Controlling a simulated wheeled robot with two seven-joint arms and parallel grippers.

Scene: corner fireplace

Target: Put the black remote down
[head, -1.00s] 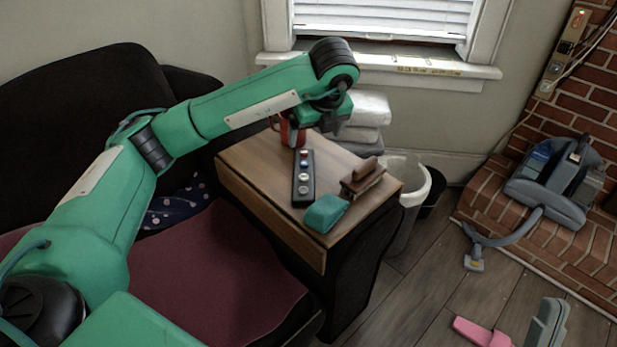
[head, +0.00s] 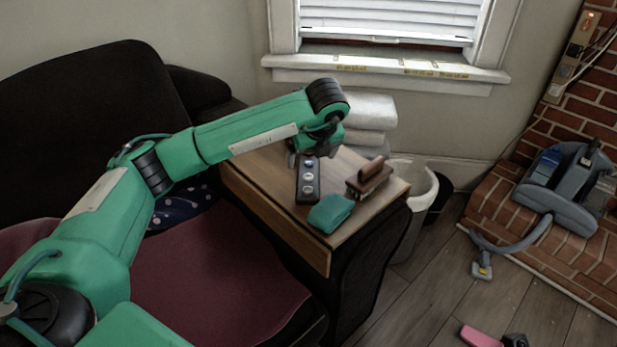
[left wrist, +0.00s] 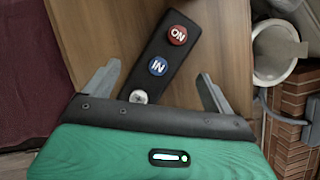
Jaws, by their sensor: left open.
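The black remote (head: 307,185) lies flat on the wooden side table (head: 265,190), its round buttons facing up. In the left wrist view the remote (left wrist: 151,85) slants between my fingers, with a red and a blue button and part of a pale one showing. My left gripper (head: 304,157) is at the remote's far end, low over the table. In the left wrist view my left gripper (left wrist: 158,75) is open, with a gap between each finger and the remote. The remote's far end is hidden by the gripper. My right gripper is not in view.
A teal object (head: 330,213) and a brown wooden stamp-like block (head: 369,179) stand close right of the remote. A white stack (head: 370,112) is behind the table, and a bin (head: 408,215) right of it. A dark sofa (head: 100,120) is at left.

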